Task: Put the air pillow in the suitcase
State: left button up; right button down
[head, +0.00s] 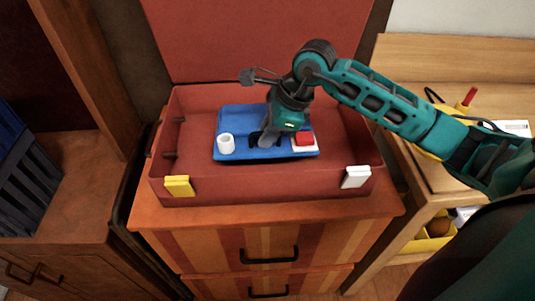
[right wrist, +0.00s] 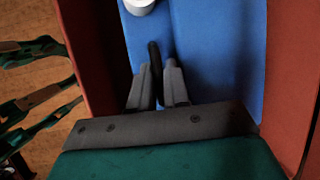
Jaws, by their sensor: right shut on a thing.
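The open red suitcase (head: 350,180) stands on a wooden drawer cabinet, with its lid (head: 255,35) raised at the back. The blue air pillow (head: 240,118) is inside the suitcase walls, roughly flat. It has a white round cap at its left and a red-and-white patch at its right. My right gripper (head: 266,138) reaches down onto the pillow's middle. In the right wrist view my right gripper (right wrist: 160,75) is shut on a thin dark part of the blue air pillow (right wrist: 215,50). I cannot tell whether the pillow touches the suitcase floor. My left gripper is not in view.
The suitcase has a yellow latch (head: 178,186) and a white latch (head: 356,177) on its front wall. A wooden desk (head: 445,75) with several small items stands at the right. A dark slatted object (head: 30,180) sits on a brown cabinet at the left.

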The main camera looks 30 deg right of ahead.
notch_tip(320, 180, down, 7)
jog(key=shift+w, duration=0.1)
jog(key=c, duration=1.1)
grip_release()
jog(key=shift+d+r, duration=0.15)
jog(key=shift+r, duration=0.15)
jog(key=v, duration=1.1)
jog(key=shift+r, duration=0.2)
